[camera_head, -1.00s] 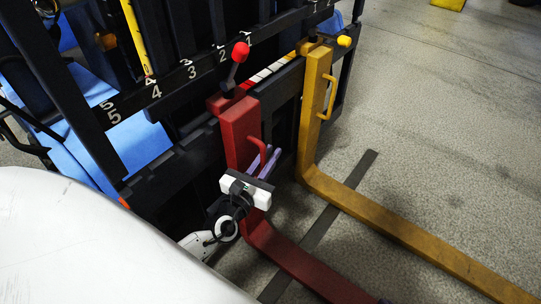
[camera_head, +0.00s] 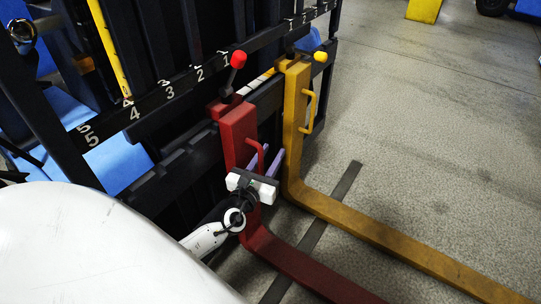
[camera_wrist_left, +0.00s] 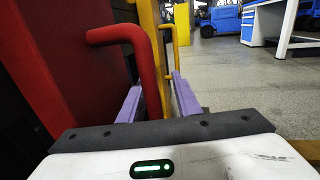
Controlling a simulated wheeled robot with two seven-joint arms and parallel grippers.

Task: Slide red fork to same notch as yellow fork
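The red fork (camera_head: 236,142) hangs upright on the black carriage, its tine running along the floor to the lower right. Its red-knobbed lever (camera_head: 237,62) stands beside the number 1 on the left scale. The yellow fork (camera_head: 294,120) hangs to its right, with a yellow knob (camera_head: 320,57); its notch number is not clear to me. My left gripper (camera_head: 268,163) is at the red fork's handle (camera_head: 264,158). In the wrist view its purple fingers (camera_wrist_left: 160,98) are apart, with the red handle (camera_wrist_left: 150,75) appearing between them. My right gripper is out of view.
The black numbered rail (camera_head: 150,103) runs across the carriage above the forks. A dark strip (camera_head: 313,235) lies on the floor under both tines. The grey floor at right is open. A blue and white workbench (camera_wrist_left: 265,20) stands far off in the wrist view.

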